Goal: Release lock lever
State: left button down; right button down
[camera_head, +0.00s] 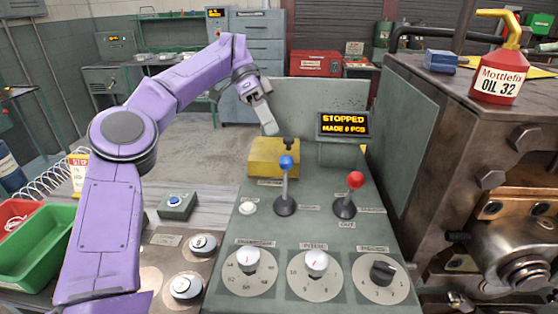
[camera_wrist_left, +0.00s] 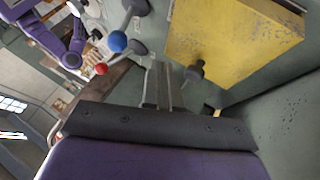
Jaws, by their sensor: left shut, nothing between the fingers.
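Two levers stand on the sloped green control panel (camera_head: 240,215): one with a blue knob (camera_head: 286,162) and one with a red knob (camera_head: 355,180). Their labels are too small to read, so I cannot tell which is the lock lever. A yellow box (camera_head: 262,160) with a small dark knob (camera_head: 288,144) sits behind them. My left gripper (camera_head: 270,128) is shut and empty, pointing down above the yellow box and behind the blue knob. In the left wrist view, the closed fingers (camera_wrist_left: 164,82) lie between the blue knob (camera_wrist_left: 117,41) and the dark knob (camera_wrist_left: 194,72), apparently touching neither.
A display (camera_head: 344,124) reads "STOPPED, MADE 0 PCS". Dials line the panel's front, including a white-knobbed one (camera_head: 317,262). Heavy machinery (camera_head: 440,140) with a red oil can (camera_head: 497,85) stands right. Green (camera_head: 45,240) and red bins are at left.

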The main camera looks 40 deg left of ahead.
aim_at(286, 175)
pick_arm(q)
jog(key=b+x, duration=0.1)
jog(key=x, duration=0.3)
jog(key=shift+s+f, duration=0.1)
jog(key=shift+f, duration=0.05)
jog(key=s+d, duration=0.3)
